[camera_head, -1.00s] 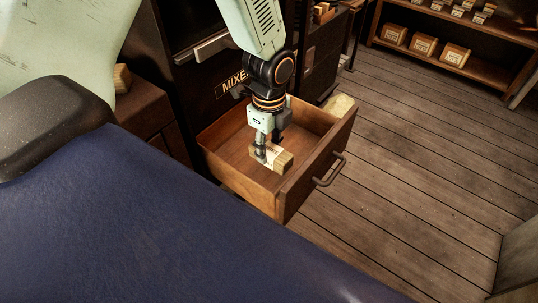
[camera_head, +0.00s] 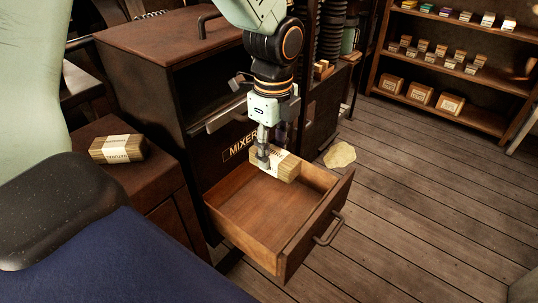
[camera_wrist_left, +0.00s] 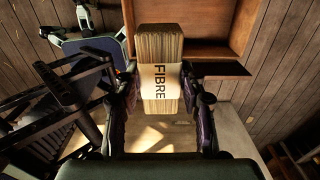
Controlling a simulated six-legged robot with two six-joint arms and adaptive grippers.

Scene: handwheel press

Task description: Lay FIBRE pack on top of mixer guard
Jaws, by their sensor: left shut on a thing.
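The FIBRE pack (camera_head: 283,167) is a tan block with a white paper band. My left gripper (camera_head: 263,157) is shut on it and holds it above the open drawer. In the left wrist view the band of the pack (camera_wrist_left: 158,40) reads FIBRE, and the fingers of the gripper (camera_wrist_left: 160,90) lie on both sides of it. The cabinet marked MIXER has a brown top (camera_head: 150,36) with a dark handle; it looks like the mixer guard, but I cannot be sure. This top is bare where it shows. My right gripper is not in view.
The drawer (camera_head: 315,222) stands pulled out and looks empty. Another banded pack (camera_head: 118,149) lies on a brown side cabinet (camera_head: 160,176) at left. A shelf (camera_head: 470,62) with several packs stands at back right. A pale piece (camera_head: 340,155) lies on the open plank floor.

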